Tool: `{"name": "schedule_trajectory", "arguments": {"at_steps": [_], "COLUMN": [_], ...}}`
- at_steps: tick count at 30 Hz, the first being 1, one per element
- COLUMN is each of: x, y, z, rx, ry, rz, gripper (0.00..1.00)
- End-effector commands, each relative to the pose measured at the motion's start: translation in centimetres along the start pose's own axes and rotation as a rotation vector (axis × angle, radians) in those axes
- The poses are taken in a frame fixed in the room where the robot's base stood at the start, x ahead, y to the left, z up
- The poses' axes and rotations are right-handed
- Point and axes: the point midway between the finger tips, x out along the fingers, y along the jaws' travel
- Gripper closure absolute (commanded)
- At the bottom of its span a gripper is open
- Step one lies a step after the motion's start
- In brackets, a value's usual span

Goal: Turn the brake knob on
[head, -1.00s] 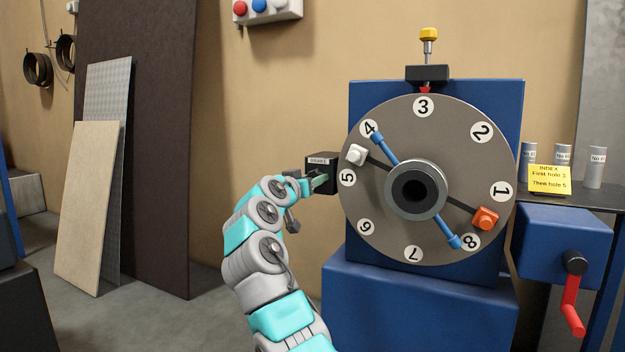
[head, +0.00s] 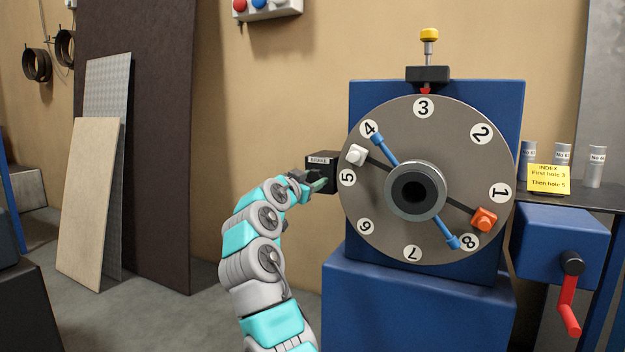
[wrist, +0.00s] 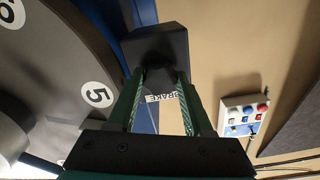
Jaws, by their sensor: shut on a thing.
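The brake box (head: 322,160) is a small black block with a white label, at the left edge of the big dial. In the wrist view the black brake box (wrist: 158,44) is straight ahead, with a dark round knob (wrist: 158,77) on its face. My gripper (head: 318,184) is at the front of the box. In the wrist view its two green fingers (wrist: 160,88) are on either side of the knob, shut on it. The knob itself is hidden by the fingers in the head view, and its turn angle cannot be told.
A grey numbered dial (head: 424,121) with blue and black bars stands right beside my gripper. A blue box with a red crank (head: 567,305) is at the right. A button panel (head: 268,10) hangs on the wall. Boards (head: 88,205) lean at the left.

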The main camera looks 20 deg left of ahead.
Motion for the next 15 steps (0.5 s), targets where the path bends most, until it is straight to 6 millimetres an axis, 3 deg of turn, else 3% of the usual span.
{"name": "schedule_trajectory", "arguments": {"at_steps": [6,7,15], "x": [0.1,0.11,0.04], "y": [0.08,0.08,0.02], "z": [0.13,0.13,0.02], "rx": [-0.001,-0.001,-0.001], "ry": [-0.002,-0.002,-0.001], "rz": [0.002,0.002,0.0], "gripper": [1.0,0.46,0.19]}}
